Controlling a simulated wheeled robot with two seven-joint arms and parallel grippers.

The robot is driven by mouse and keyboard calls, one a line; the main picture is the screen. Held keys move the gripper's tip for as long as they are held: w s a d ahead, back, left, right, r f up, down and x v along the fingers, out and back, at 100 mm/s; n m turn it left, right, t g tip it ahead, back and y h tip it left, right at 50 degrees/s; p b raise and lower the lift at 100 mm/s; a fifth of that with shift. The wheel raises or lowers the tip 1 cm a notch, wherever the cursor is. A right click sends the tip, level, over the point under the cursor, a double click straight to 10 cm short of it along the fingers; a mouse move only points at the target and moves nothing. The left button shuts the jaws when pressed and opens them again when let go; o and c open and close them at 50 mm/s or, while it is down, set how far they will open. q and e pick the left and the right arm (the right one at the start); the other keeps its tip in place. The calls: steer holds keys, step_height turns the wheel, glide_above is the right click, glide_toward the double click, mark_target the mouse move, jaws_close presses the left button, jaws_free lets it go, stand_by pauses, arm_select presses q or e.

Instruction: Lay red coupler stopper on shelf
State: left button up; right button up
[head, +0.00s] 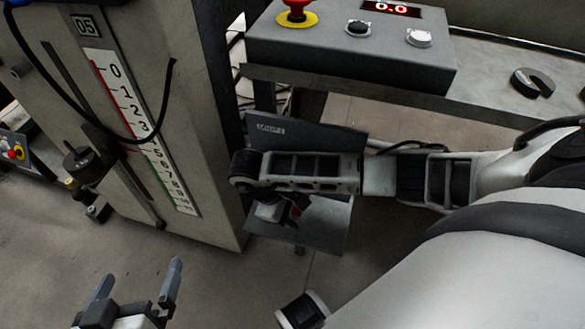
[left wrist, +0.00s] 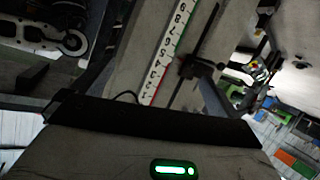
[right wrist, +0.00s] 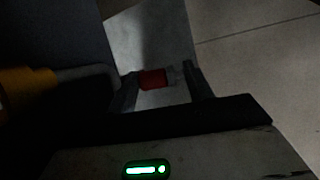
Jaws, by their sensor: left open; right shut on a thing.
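The red coupler stopper (right wrist: 153,79) is between the fingers of my right gripper (right wrist: 160,85) in the right wrist view, which is dark. In the head view my right gripper (head: 279,212) is over the grey shelf (head: 325,226), and a small bit of red (head: 296,211) shows there. The stopper is over the shelf plate; whether it touches the plate is hard to tell. My right gripper is shut on it. My left gripper (head: 136,288) is open and empty at the bottom left of the head view, above the floor.
A grey machine cabinet (head: 205,100) with a numbered scale stands left of the shelf. A control box (head: 350,50) with a red button and display sits behind it on a bench (head: 490,85). A dark slotted disc (head: 532,83) lies on the bench. Floor is open at lower left.

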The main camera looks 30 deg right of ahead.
mark_target(291, 215)
steer(key=shift+a+f+b, duration=0.2)
steer(key=shift+f+b, duration=1.15)
steer(key=shift+f, duration=0.2)
steer(key=shift+f+b, duration=0.85)
steer(key=shift+f, duration=0.1)
arm_select(q)
steer(key=shift+w+d+r+n+t+h, duration=0.1)
steer(key=shift+d+r+n+t+h, duration=0.2)
steer(key=shift+r+t+h, duration=0.2)
steer(key=shift+d+r+n+t+h, duration=0.2)
steer(key=shift+d+r+t+h, duration=0.2)
steer(key=shift+r+h, duration=0.15)
arm_select(e)
steer(key=shift+w+f, duration=0.1)
steer(key=shift+f, duration=0.2)
arm_select(q)
steer(key=shift+r, duration=0.1)
arm_select(e)
steer(key=o, duration=1.1)
steer(key=shift+c, duration=0.2)
